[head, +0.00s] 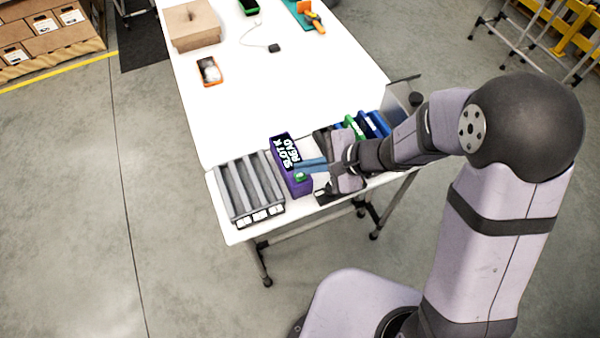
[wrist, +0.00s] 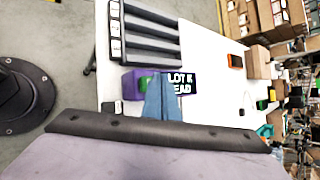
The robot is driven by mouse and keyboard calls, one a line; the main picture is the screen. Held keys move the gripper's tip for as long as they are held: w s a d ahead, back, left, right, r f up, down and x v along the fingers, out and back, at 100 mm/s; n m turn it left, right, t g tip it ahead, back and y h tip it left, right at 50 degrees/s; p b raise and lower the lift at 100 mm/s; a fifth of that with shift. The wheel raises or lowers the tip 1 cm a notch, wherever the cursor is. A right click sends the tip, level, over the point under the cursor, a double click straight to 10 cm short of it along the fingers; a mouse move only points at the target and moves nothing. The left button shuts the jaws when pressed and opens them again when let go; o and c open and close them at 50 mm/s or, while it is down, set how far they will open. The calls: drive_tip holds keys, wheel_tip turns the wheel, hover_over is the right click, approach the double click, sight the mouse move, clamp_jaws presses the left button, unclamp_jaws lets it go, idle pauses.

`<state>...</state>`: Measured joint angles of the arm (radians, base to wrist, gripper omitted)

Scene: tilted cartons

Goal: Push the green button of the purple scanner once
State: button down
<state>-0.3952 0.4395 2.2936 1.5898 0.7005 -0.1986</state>
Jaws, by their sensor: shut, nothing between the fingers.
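The purple scanner (head: 294,184) stands near the front of the white table, with a black face reading "SLOT K READ" on top; it also shows in the wrist view (wrist: 131,86). Its green button (head: 301,177) is at the scanner's front end and is partly covered by my fingers; a bit of green (wrist: 146,83) shows in the wrist view. My gripper (head: 298,168) is shut and empty, its blue fingers reaching over the scanner from the right with the tips at or just above the button. I cannot tell whether the tips touch it.
A grey slotted rack (head: 249,190) stands close to the left of the scanner. Blue and green cartons (head: 368,126) stand to the right, partly behind my arm. The table's middle is clear.

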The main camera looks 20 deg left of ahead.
sight(305, 177)
drive_tip(key=shift+f+b, duration=0.9)
drive_tip(key=shift+b, duration=0.35)
idle(1.4)
drive_tip(key=shift+r, duration=0.15)
drive_tip(key=shift+r+p, duration=0.65)
drive_tip(key=shift+r, duration=0.1)
drive_tip(key=shift+r+p, duration=1.9)
drive_tip(key=shift+r, duration=0.65)
drive_tip(key=shift+f, duration=0.1)
